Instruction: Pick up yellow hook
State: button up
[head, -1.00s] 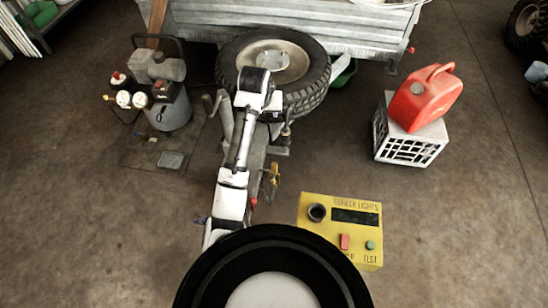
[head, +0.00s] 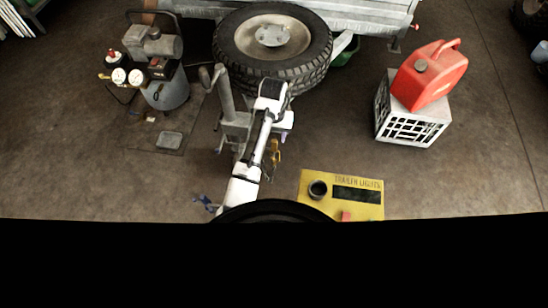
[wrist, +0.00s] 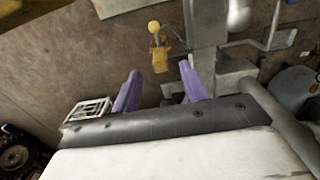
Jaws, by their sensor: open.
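The yellow hook (head: 275,152) hangs beside the grey trailer tongue, just right of my white arm in the head view. It also shows in the wrist view (wrist: 160,56), as a small yellow piece with a round knob at its upper end. My gripper (wrist: 159,68) shows two purple fingers standing apart with nothing held between them. In the wrist view the hook lies ahead of the gap between the fingertips; I cannot tell how far ahead. I cannot make out the gripper clearly in the head view.
A yellow trailer lights box (head: 355,208) stands right of the hook. A spare tyre (head: 318,50) is behind. A red fuel can (head: 430,75) sits on a white crate (head: 410,128) at right. A compressor (head: 165,85) stands at left. Floor between box and crate is clear.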

jog(key=shift+f+p, duration=0.35)
jog(key=shift+f, duration=2)
grip_shut()
